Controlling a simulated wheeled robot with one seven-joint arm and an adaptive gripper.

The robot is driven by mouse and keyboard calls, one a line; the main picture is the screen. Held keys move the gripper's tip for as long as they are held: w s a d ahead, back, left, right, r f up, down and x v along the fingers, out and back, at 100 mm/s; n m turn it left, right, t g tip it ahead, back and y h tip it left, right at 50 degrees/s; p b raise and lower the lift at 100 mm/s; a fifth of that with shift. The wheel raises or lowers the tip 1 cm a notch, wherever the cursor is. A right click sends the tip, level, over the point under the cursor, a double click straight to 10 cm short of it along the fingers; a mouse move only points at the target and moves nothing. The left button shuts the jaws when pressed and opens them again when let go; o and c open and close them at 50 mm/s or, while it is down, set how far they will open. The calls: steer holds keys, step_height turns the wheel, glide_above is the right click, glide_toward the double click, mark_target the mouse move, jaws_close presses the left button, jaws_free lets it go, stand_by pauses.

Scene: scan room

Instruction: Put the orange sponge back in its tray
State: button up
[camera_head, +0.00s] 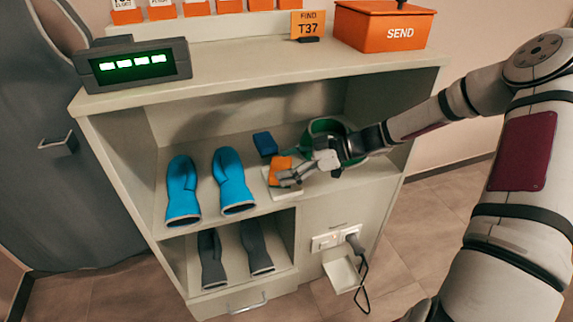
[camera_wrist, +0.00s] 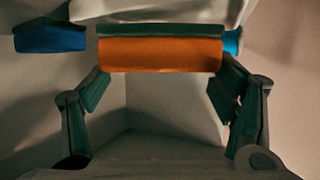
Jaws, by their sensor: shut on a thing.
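The orange sponge (camera_head: 279,164), with a dark green layer on one face, is between the fingers of my gripper (camera_head: 290,176) on the cabinet's upper shelf. In the wrist view the sponge (camera_wrist: 160,55) spans the gap between the two fingers, and my gripper (camera_wrist: 160,78) is shut on it. A small white tray (camera_head: 285,194) shows below and in front of the sponge. A pale surface (camera_wrist: 160,12) lies beyond the sponge in the wrist view. Whether the sponge touches the tray is hard to tell.
A blue sponge (camera_head: 265,144) sits just behind. Two blue gloves (camera_head: 234,182) stand to the left. A green round container (camera_head: 327,125) is behind my wrist. The cabinet top (camera_head: 240,68) overhangs the shelf. A cable (camera_head: 362,285) hangs below right.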

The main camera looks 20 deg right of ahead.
steer(key=shift+f, duration=0.25)
steer(key=o, duration=0.9)
steer(key=shift+o, duration=0.2)
steer(key=shift+r, duration=0.15)
steer(key=shift+r+p, duration=0.55)
steer(key=shift+p, duration=0.05)
steer(key=p+v, duration=0.3)
steer(key=v, duration=0.9)
steer(key=shift+f, duration=0.15)
steer(key=shift+d, duration=0.1)
